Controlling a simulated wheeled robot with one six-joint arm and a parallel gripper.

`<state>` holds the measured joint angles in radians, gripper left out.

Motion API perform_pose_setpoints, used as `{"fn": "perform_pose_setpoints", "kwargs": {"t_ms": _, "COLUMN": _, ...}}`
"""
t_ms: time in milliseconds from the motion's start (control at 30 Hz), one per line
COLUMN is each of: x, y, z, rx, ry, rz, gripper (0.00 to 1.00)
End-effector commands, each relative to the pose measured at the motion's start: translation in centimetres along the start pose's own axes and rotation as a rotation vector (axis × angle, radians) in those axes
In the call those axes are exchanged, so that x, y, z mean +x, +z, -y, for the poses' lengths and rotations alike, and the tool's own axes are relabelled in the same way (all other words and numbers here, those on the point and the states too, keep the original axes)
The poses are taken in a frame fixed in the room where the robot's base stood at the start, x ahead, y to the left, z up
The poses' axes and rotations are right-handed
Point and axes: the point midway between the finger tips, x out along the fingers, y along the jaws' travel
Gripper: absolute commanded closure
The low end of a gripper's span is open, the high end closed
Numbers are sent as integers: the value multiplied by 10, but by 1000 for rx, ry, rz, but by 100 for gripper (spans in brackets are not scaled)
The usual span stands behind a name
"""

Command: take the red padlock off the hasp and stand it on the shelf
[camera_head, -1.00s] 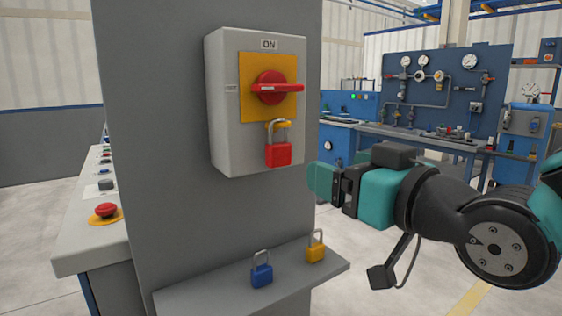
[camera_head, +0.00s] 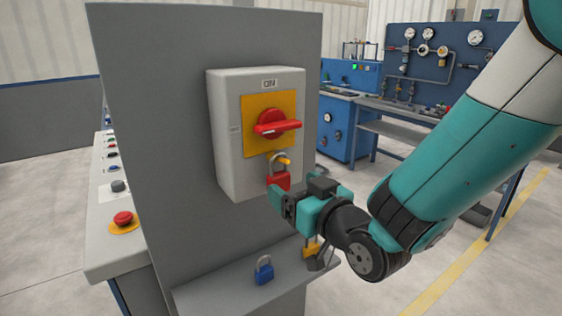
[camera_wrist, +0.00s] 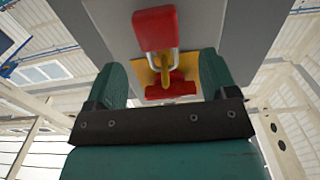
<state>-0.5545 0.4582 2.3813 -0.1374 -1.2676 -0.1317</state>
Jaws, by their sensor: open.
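The red padlock (camera_head: 279,181) hangs by its shackle from the yellow hasp (camera_head: 284,160), below the red switch handle on the grey box. In the wrist view the padlock body (camera_wrist: 154,28) is at the top, its shackle below it around the hasp (camera_wrist: 165,66). My gripper (camera_head: 286,197) is open just below and in front of the padlock, overlapping its lower edge. In the wrist view my gripper's fingers (camera_wrist: 161,76) are spread to either side, with nothing held between them. The shelf (camera_head: 215,291) juts out from the panel below.
A blue padlock (camera_head: 264,271) stands on the shelf. The shelf's left part is bare. The switch box (camera_head: 226,150) sticks out from the grey panel (camera_head: 160,140).

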Motion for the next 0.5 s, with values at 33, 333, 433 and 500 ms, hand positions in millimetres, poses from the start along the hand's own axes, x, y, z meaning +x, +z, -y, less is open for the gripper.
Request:
{"fn": "perform_pose_setpoints", "kwargs": {"t_ms": 33, "x": 5, "y": -2, "z": 0, "rx": 0, "ry": 0, "rz": 3, "gripper": 21}}
{"fn": "perform_pose_setpoints", "kwargs": {"t_ms": 333, "x": 26, "y": -7, "z": -1, "rx": 0, "ry": 1, "rz": 3, "gripper": 21}}
{"fn": "perform_pose_setpoints", "kwargs": {"t_ms": 433, "x": 39, "y": -10, "z": -2, "rx": 0, "ry": 1, "rz": 3, "gripper": 21}}
{"fn": "perform_pose_setpoints", "kwargs": {"t_ms": 500, "x": 47, "y": -10, "z": -2, "rx": 0, "ry": 1, "rz": 3, "gripper": 21}}
